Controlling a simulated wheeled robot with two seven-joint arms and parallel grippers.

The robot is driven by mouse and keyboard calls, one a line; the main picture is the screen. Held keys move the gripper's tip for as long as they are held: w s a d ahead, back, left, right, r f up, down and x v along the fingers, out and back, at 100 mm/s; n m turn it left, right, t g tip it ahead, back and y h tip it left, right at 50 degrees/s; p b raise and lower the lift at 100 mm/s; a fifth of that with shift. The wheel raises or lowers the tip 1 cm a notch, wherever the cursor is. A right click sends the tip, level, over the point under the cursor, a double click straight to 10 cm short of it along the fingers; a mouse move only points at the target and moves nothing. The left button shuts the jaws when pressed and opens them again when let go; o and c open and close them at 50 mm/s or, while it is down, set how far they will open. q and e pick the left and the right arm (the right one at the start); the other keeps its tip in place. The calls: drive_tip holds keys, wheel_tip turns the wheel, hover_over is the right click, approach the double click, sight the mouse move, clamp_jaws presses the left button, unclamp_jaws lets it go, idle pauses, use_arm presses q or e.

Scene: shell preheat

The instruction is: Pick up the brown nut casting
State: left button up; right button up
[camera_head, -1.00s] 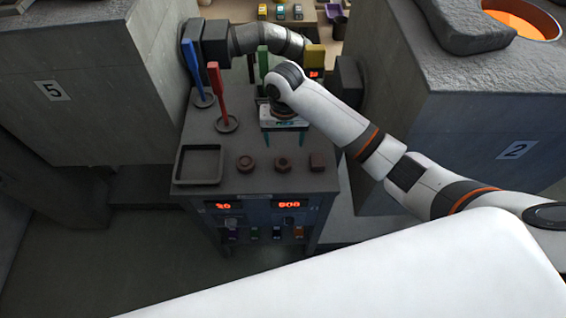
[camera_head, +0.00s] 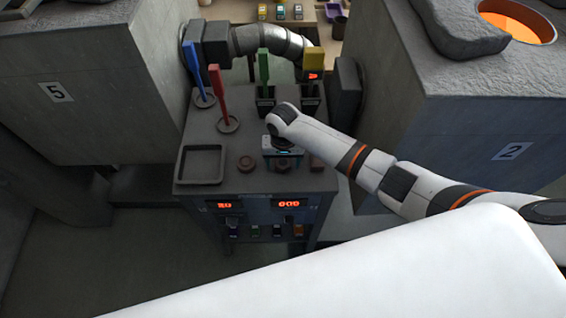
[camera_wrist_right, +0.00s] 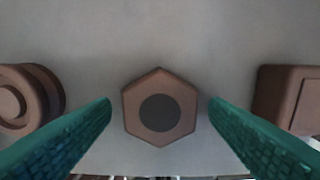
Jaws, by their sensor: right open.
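The brown nut casting (camera_wrist_right: 160,80) is a hexagonal block with a dark round centre, lying flat on the grey top in the right wrist view. My right gripper (camera_wrist_right: 160,104) is open, with one green finger on each side of the nut and gaps between. The fingers do not appear to touch it. In the head view my right gripper (camera_head: 282,158) is over the front of the cart and hides the nut. My left gripper is not in view.
A round brown casting (camera_head: 247,164) sits left of the nut and a square brown block (camera_head: 316,163) right of it. An empty dark tray (camera_head: 203,149) is farther left. Blue (camera_head: 193,65) and red (camera_head: 218,90) upright handles stand behind, with green (camera_head: 263,66) and yellow (camera_head: 313,58) ones in slots.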

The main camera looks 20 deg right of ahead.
drive_tip(key=shift+c, duration=0.4)
drive_tip(key=c, duration=1.1)
